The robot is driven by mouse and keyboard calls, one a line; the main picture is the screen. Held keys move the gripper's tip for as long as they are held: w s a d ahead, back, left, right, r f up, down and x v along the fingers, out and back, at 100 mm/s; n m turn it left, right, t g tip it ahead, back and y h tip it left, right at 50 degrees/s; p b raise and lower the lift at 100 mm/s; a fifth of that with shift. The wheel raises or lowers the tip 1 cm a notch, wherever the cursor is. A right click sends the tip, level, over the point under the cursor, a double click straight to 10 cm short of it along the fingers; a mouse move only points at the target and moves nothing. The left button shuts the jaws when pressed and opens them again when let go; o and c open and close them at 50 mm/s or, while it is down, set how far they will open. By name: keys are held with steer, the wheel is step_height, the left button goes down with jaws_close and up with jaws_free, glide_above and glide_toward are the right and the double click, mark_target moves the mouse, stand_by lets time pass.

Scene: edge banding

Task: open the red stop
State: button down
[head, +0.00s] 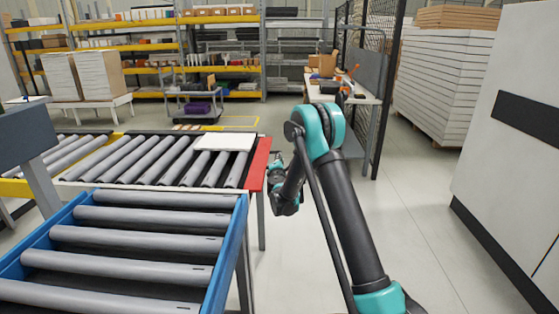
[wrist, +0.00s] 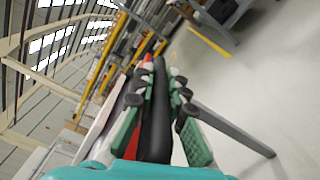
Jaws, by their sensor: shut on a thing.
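The red stop (head: 257,165) is a flat red bar across the right end of the roller conveyor (head: 155,160). In the wrist view, a red strip of the stop (wrist: 133,143) runs beside a dark bar between my fingers. My gripper (wrist: 157,82) has its green-padded fingers on either side of this bar and is shut on the stop. A white panel (head: 224,142) lies on the rollers just left of the stop.
A blue-framed roller conveyor (head: 225,255) stands in front. A workbench (head: 345,95) and mesh fence (head: 376,60) are behind my arm. A large white cabinet (head: 510,160) stands at right. The floor between is clear.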

steer(key=c, duration=1.5)
jaws_free()
steer(key=shift+c, duration=0.2)
steer(key=s, duration=1.2)
steer(key=shift+a, duration=0.25)
steer(key=shift+c, duration=0.2)
